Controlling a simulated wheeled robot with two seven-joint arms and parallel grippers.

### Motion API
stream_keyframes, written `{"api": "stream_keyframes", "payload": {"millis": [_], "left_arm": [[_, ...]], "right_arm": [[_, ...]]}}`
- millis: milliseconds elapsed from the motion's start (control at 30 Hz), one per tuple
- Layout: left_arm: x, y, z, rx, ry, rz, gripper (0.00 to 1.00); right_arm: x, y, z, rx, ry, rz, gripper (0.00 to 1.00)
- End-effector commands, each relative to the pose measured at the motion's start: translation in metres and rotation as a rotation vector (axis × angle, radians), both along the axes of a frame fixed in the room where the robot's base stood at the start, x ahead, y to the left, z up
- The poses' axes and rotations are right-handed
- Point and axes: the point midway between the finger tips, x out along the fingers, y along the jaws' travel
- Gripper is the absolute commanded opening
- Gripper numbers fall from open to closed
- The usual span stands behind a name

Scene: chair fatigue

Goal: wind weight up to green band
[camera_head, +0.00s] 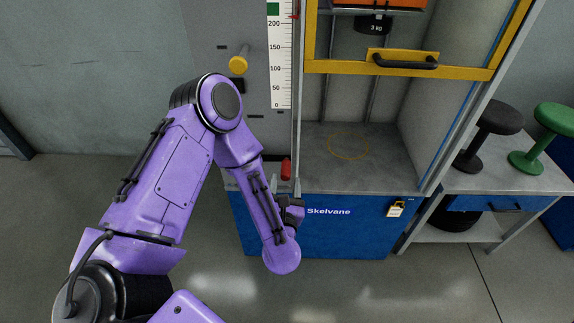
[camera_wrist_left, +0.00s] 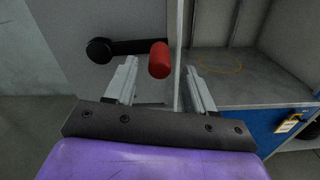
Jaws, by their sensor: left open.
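A black weight marked 3 kg (camera_head: 375,24) hangs under an orange block (camera_head: 380,5) at the top of the cabinet. A white scale (camera_head: 281,70) stands left of it, with a green band (camera_head: 273,9) at its visible top and a red pointer (camera_head: 294,17) just below that band's level. The crank's red grip (camera_head: 286,168) also shows in the left wrist view (camera_wrist_left: 160,60), on a black crank arm (camera_wrist_left: 125,46). My left gripper (camera_head: 285,184) is open, its fingers on either side of the red grip; contact is unclear. My right gripper is out of view.
A yellow-framed guard (camera_head: 320,67) with a black handle (camera_head: 405,61) crosses the cabinet front. A padlock (camera_head: 396,209) hangs on the blue base. Black and green stools (camera_head: 552,118) stand on the right bench.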

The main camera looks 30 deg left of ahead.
Motion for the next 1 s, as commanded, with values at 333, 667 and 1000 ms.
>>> {"api": "stream_keyframes", "payload": {"millis": [333,667,1000], "left_arm": [[0.053,0.033,0.001,0.003,0.003,0.000,0.54],[0.057,0.035,0.000,0.004,0.004,-0.002,0.48],[0.057,0.035,-0.009,0.038,0.026,-0.003,0.00]], "right_arm": [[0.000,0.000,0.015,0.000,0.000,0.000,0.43],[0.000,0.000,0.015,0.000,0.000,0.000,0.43],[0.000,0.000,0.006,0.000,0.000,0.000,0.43]]}}
